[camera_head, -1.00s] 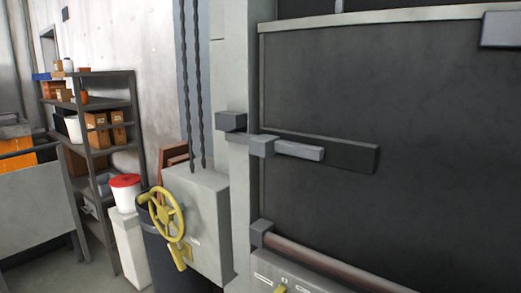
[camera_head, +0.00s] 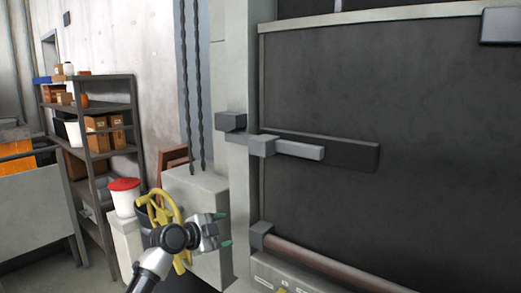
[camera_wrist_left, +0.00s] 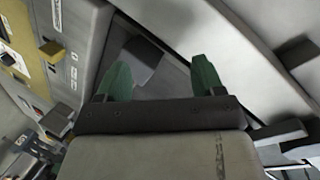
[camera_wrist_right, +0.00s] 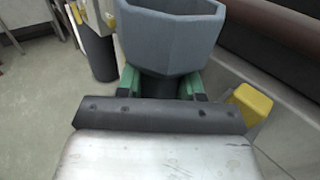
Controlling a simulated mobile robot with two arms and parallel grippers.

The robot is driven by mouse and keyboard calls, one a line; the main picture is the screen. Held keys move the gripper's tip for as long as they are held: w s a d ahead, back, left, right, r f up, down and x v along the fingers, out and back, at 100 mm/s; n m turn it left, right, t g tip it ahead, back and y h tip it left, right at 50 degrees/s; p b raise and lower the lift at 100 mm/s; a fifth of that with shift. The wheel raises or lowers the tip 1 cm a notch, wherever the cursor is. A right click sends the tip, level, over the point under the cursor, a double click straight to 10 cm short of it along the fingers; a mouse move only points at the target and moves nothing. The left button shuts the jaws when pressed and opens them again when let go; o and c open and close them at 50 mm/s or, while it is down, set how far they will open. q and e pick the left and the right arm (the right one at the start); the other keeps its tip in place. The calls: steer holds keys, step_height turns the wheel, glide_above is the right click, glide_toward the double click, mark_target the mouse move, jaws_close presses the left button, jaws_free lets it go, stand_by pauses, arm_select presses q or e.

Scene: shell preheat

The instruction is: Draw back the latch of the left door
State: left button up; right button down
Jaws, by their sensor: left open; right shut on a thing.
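The latch in the head view is a grey bar (camera_head: 299,150) lying level in front of a dark backing strip (camera_head: 352,155) on the dark door (camera_head: 410,90). Its left end meets a grey block (camera_head: 262,146). Another block (camera_head: 232,121) sits on the pale frame to the left. My left gripper (camera_head: 224,229) is open and empty, below and left of the latch, apart from it. Its spread green fingers show in the left wrist view (camera_wrist_left: 160,80). My right gripper (camera_wrist_right: 162,82) is shut on a grey, many-sided cup (camera_wrist_right: 170,35), seen only in the right wrist view.
A brown-red rail (camera_head: 330,262) crosses low on the door. A yellow handwheel (camera_head: 160,212) on a grey box (camera_head: 200,187) stands behind my left arm. A bucket with a red lid (camera_head: 124,196) and a loaded shelf (camera_head: 105,125) are farther left.

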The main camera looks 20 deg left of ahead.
arm_select(q)
step_height(320, 180, up, 13)
steer(key=s+d+m+h, duration=0.1)
steer(key=s+m+h, duration=0.15)
steer(key=m, duration=0.25)
arm_select(e)
steer(key=shift+f, duration=0.25)
steer(key=shift+f+b, duration=0.2)
steer(key=shift+b, duration=0.25)
arm_select(q)
steer(key=m+h, duration=0.3)
steer(key=m, duration=0.3)
glide_toward(254, 146)
arm_select(e)
steer(key=shift+r, duration=0.25)
arm_select(q)
steer(key=p+x, duration=0.4)
steer(key=x, duration=0.6)
steer(key=shift+w+d, duration=0.2)
steer(key=shift+w, duration=0.05)
arm_select(e)
step_height(254, 146, up, 4)
steer(key=shift+f, duration=0.1)
arm_select(q)
steer(key=shift+w+d+f+p, duration=0.2)
steer(key=shift+w+d+p, duration=0.2)
steer(key=shift+w, duration=0.05)
arm_select(e)
steer(key=shift+r, duration=0.2)
